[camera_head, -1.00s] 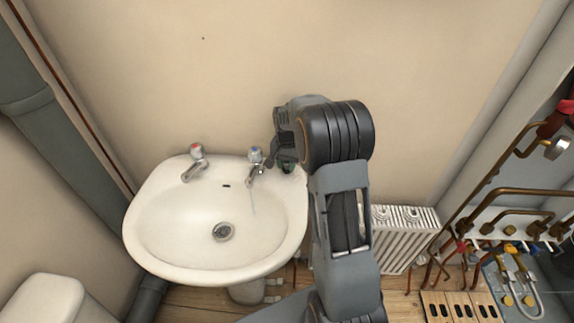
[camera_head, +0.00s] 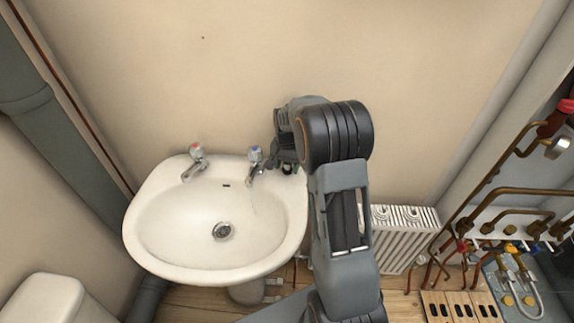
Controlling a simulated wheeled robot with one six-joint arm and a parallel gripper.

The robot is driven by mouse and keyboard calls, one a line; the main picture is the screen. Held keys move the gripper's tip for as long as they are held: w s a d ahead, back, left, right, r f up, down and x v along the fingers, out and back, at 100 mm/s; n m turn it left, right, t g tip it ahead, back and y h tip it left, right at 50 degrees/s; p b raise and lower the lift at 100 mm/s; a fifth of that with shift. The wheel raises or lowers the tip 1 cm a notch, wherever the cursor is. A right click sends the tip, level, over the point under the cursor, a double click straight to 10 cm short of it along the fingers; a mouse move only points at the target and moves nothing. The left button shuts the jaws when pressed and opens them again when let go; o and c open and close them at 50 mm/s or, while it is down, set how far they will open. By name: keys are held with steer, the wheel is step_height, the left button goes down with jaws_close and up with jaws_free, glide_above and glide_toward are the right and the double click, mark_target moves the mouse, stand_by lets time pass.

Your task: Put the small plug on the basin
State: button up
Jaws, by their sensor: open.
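The white basin (camera_head: 158,239) is at the left, with its drain (camera_head: 222,231) in the bowl. A small dark, greenish thing (camera_head: 287,169) sits at the basin's back right corner, under my gripper; it may be the small plug, but it is too small and covered to be sure. My gripper (camera_head: 282,160) is open, just right of the blue-marked tap (camera_head: 255,157) and close above that corner. My wrist hides part of the fingers, and I cannot tell whether they touch the small thing.
A red-marked tap (camera_head: 197,157) stands on the basin's back left rim. A white radiator (camera_head: 405,236) is right of my arm. Copper pipes (camera_head: 520,195) fill the right side. A white rounded fixture (camera_head: 42,300) is at the lower left. The bowl is empty.

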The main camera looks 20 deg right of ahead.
step_height(320, 180, up, 12)
steer(key=s+a+n+t, duration=0.1)
steer(key=s+a+n, duration=0.3)
steer(key=s, duration=0.7)
steer(key=s+a+n+t, duration=0.2)
steer(key=s+a+n, duration=0.2)
steer(key=s, duration=0.7)
steer(key=shift+a+f+n+p, duration=0.3)
steer(key=shift+a+f+n, duration=0.1)
steer(key=shift+a, duration=0.85)
steer(key=shift+r, duration=0.1)
